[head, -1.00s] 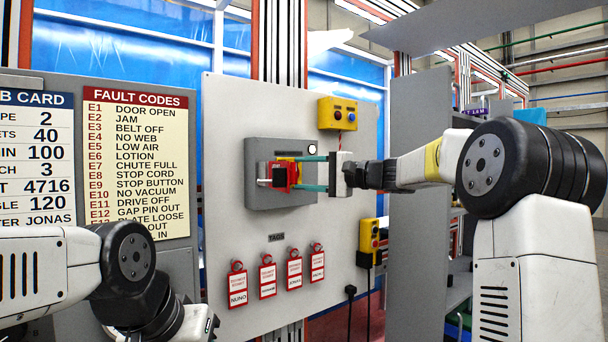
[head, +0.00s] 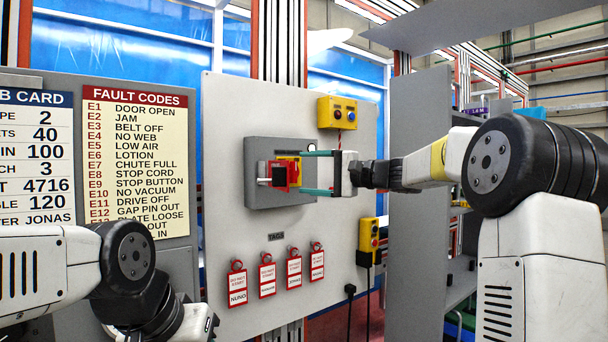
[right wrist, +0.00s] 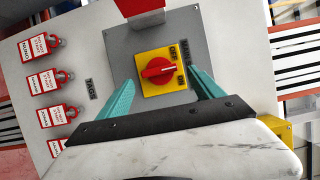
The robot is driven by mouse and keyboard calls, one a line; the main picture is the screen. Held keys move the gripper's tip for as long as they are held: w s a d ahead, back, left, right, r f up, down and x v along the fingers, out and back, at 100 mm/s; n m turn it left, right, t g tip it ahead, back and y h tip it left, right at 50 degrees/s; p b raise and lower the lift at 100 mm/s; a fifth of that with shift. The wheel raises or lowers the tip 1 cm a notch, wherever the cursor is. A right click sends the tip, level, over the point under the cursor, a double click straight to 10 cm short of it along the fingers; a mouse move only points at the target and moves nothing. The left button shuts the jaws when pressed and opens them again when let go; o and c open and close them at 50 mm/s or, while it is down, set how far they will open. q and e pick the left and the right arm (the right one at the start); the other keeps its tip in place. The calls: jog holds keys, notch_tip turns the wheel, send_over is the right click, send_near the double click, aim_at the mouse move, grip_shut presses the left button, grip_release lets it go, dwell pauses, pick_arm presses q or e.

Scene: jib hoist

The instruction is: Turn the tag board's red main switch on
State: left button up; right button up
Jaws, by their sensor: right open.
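The red main switch (right wrist: 158,70) is a knob on a yellow plate (right wrist: 148,88) marked OFF and ON, on a grey box (head: 252,160) on the tag board (head: 225,125). In the right wrist view its white mark points right, toward the side with both words; I cannot tell which one it is set to. My right gripper (head: 304,172) is open in front of the box, teal fingers apart, with the knob between them in the wrist view and nothing held. My left arm is low at the left; its gripper's fingers cannot be made out.
A red piece (head: 279,176) stands out from the box's left part and partly covers the switch in the head view. Several red tags (head: 267,278) hang below. A yellow button box (head: 338,113) is above, and a yellow pendant (head: 370,240) hangs at the right.

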jog(key=v, duration=0.6)
jog(key=shift+d, duration=0.15)
jog(key=s+a+f+n+g+h, duration=0.15)
jog(key=s+f+h, duration=0.25)
jog(key=s+f, duration=0.6)
jog(key=s+f+n+g+h, duration=0.35)
jog(key=s+f, duration=0.45)
jog(key=s, duration=0.5)
jog(key=s+d+f+n+t+h, duration=0.1)
jog(key=s+d+f+n+h, duration=0.1)
jog(key=s+d+f+h, duration=0.3)
jog(key=s+d+f, duration=0.2)
jog(key=s+f, duration=0.1)
jog(key=s, duration=0.1)
jog(key=shift+f+t, duration=0.3)
jog(key=shift+f, duration=0.05)
